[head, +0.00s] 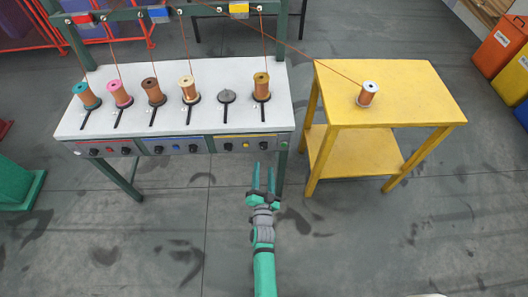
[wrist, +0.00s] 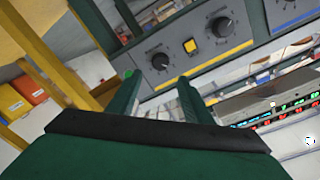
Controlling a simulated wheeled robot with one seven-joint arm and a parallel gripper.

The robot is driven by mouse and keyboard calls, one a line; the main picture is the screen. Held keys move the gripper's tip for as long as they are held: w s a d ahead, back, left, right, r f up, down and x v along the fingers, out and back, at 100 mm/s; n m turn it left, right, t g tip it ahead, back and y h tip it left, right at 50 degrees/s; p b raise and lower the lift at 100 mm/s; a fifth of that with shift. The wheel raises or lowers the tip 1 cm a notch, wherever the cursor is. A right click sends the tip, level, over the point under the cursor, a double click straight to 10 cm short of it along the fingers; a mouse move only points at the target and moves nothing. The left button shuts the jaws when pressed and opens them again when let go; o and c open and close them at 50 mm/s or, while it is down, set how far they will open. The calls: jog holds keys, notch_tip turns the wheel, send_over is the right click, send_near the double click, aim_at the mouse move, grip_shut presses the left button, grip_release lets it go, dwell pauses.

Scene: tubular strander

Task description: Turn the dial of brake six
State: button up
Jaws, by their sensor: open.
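The front panel of the white bench has three sections, each with two black dials and a coloured button. The rightmost dial (head: 263,145), taken as brake six, sits right of a yellow button (head: 246,145). In the wrist view this dial (wrist: 160,62) shows with a white pointer line, beside the yellow button (wrist: 190,46) and the other dial (wrist: 222,26). My gripper (head: 264,170) is open and empty in front of the panel, just below this dial. In the wrist view my gripper's fingertips (wrist: 157,82) lie either side of the dial's line, apart from it.
The white bench (head: 210,75) carries several spools; the fifth position has only a grey piece (head: 227,96). A yellow table (head: 420,95) with one spool (head: 367,94) stands right. A green button (head: 284,146) is at the panel's right end. The floor in front is clear.

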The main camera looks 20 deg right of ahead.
aim_at(264, 148)
jog(key=x, duration=0.9)
jog(key=shift+w, duration=0.25)
jog(key=c, duration=1.1)
